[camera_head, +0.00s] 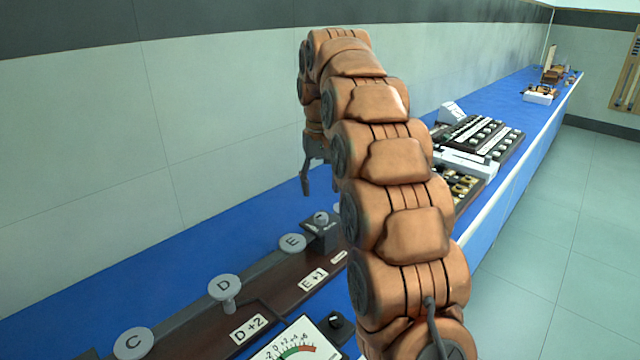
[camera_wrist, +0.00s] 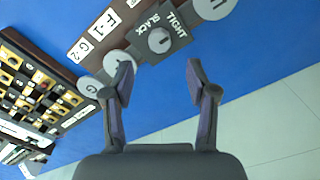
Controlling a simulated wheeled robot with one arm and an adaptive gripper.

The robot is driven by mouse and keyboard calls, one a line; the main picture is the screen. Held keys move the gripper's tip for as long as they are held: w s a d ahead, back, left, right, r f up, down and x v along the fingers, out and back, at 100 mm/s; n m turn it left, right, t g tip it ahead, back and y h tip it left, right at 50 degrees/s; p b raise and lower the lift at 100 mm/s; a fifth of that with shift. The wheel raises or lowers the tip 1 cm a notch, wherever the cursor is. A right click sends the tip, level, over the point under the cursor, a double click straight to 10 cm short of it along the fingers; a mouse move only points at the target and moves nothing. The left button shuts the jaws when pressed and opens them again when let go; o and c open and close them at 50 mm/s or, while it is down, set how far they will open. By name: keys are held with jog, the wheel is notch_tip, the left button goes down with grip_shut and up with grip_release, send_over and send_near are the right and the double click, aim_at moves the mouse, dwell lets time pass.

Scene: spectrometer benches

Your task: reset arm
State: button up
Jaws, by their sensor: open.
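My arm arches up over the blue bench in the head view. My gripper (camera_head: 306,178) hangs from its far end, pointing down, partly hidden behind the arm. In the wrist view my gripper (camera_wrist: 158,72) is open, with its two fingers apart and nothing between them. Beyond the fingertips lies a dark block with a round knob labelled SLACK and TIGHT (camera_wrist: 159,40). The fingers appear apart from it. A round disc marked G (camera_wrist: 90,87) shows left of the left finger.
Round discs C (camera_head: 133,342), D (camera_head: 224,287) and E (camera_head: 292,242) stand along a dark wooden board. A dial meter (camera_head: 290,342) sits at the bottom. Trays of parts (camera_head: 478,138) lie farther along the bench (camera_head: 515,100). The tiled floor (camera_head: 590,200) at right is clear.

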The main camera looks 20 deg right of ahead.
jog(key=shift+s+a+r, duration=0.2)
jog(key=shift+s+a, duration=0.05)
jog(key=shift+s, duration=0.05)
jog(key=s+a+f+p, duration=0.2)
jog(key=s+a, duration=0.1)
jog(key=s, duration=1)
jog(key=s+a+f+n+g+p, duration=0.1)
jog(key=s+a+f+p, duration=0.1)
jog(key=s, duration=1.1)
jog(key=s+a+f+n+p, duration=0.1)
jog(key=s+a, duration=0.4)
jog(key=s, duration=0.8)
jog(key=f+p, duration=0.1)
jog(key=p, duration=0.1)
jog(key=shift+a+g+p, duration=0.3)
jog(key=shift+a+g, duration=0.1)
